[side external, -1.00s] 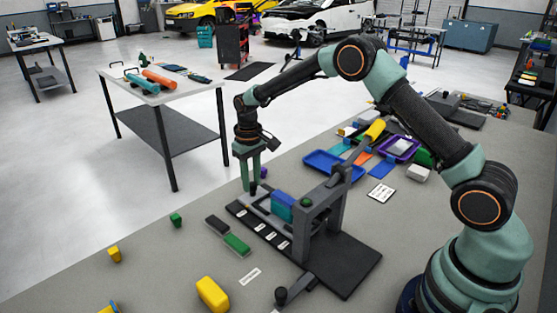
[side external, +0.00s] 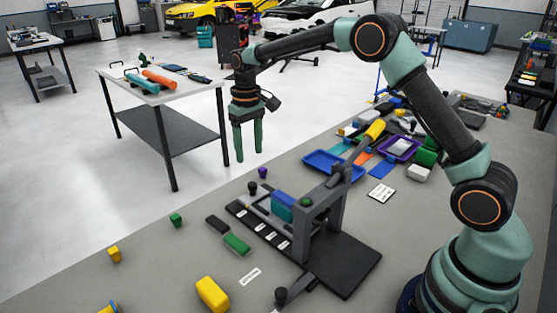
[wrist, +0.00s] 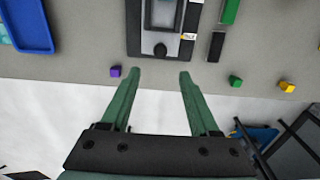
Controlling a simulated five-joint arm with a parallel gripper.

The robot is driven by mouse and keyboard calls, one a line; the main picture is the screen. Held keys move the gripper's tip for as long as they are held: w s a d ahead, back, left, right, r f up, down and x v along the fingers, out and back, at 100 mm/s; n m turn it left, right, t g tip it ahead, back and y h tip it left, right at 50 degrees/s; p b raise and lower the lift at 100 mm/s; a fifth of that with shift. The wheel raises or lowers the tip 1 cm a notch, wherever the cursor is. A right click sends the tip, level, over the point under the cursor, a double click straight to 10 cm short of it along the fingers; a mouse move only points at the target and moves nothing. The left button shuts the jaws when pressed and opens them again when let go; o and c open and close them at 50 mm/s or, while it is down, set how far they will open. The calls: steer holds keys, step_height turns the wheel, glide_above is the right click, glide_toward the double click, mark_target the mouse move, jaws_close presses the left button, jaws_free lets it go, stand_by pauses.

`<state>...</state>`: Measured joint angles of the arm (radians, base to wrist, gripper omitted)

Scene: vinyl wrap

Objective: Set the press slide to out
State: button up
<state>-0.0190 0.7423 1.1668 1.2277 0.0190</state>
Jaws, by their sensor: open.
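The press (side external: 320,215) is a grey frame on a black base, with a yellow-tipped lever (side external: 374,131) raised. Its grey slide (side external: 263,202) reaches out from under the frame toward the far-left end of the base and ends in a black knob (side external: 253,187). The knob also shows in the wrist view (wrist: 160,50), just beyond my fingertips. Blue and teal blocks (side external: 283,206) stand at the frame and partly hide the slide. My gripper (side external: 249,157) is open and empty, pointing down, above and apart from the knob. Its fingers (wrist: 160,74) straddle the knob's line in the wrist view.
A purple block (side external: 263,173) lies near the knob. Black (side external: 217,224) and green (side external: 237,243) bars lie beside the base. A blue tray (side external: 325,163) is behind the press. The bench's far edge passes below my gripper.

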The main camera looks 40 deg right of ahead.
steer(key=shift+r, duration=1.3)
steer(key=s+r+t, duration=0.3)
steer(key=s+r, duration=0.7)
steer(key=s, duration=0.1)
steer(key=s+d+f+t, duration=0.1)
steer(key=s+f+t, duration=0.1)
steer(key=s, duration=1.1)
steer(key=shift+f+t, duration=0.15)
steer(key=shift+t, duration=0.15)
